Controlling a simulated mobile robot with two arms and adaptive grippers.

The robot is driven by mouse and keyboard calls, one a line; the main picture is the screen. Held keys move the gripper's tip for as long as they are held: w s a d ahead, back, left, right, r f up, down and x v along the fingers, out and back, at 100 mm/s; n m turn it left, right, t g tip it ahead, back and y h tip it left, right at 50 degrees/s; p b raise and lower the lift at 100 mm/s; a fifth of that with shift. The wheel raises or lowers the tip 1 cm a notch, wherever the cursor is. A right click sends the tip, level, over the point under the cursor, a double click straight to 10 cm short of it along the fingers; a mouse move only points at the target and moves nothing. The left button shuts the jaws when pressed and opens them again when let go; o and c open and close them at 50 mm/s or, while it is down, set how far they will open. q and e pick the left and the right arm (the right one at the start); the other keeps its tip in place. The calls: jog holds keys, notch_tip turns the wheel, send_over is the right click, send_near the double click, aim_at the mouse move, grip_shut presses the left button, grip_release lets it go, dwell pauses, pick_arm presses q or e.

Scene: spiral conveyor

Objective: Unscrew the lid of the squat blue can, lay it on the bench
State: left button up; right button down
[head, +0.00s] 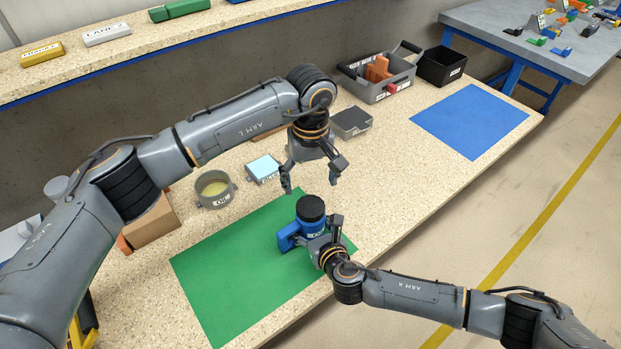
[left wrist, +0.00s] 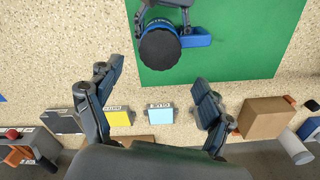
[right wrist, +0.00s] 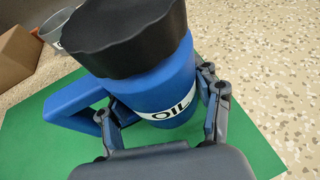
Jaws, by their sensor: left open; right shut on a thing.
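The squat blue can (head: 312,228) stands upright on the green mat (head: 222,268), near the mat's right edge. Its black ribbed lid (head: 310,208) is on top, and a blue handle (head: 288,237) sticks out to the left. My right gripper (head: 325,240) is shut on the can's body from the front. In the right wrist view its fingers sit either side of the OIL label (right wrist: 172,110), below the lid (right wrist: 125,35). My left gripper (head: 311,183) is open and empty, pointing down above and behind the can. The left wrist view shows the lid (left wrist: 160,50) apart from the open fingers (left wrist: 155,100).
A brown box (head: 152,222) is at left. A grey tote (head: 378,78) and blue mat (head: 470,121) lie farther right. The bench right of the can is clear.

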aim_at(311, 206)
pick_arm(q)
jog(key=shift+f, duration=4)
